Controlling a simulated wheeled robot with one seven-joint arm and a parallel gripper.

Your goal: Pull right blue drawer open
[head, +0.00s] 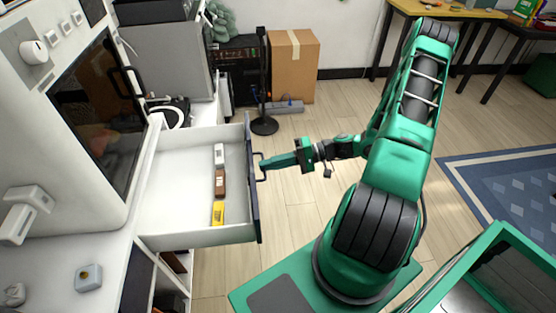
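A drawer with a dark blue front (253,188) stands pulled far out from the white cabinet on the left. Its white inside (180,190) is in plain view from above. A dark bar handle (262,173) sits on the outer face of the front. My gripper (265,163) reaches in from the right, level, with its green fingers at the handle. The fingers overlap the handle in this view. Whether they are closed around it or just beside it is too small to tell.
The drawer holds a yellow item (217,213), a brown item (220,182) and a white item (219,154). A black stand (264,124), a cardboard box (293,66) and a power strip (285,107) are behind. Wooden floor (300,200) is clear right of the drawer.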

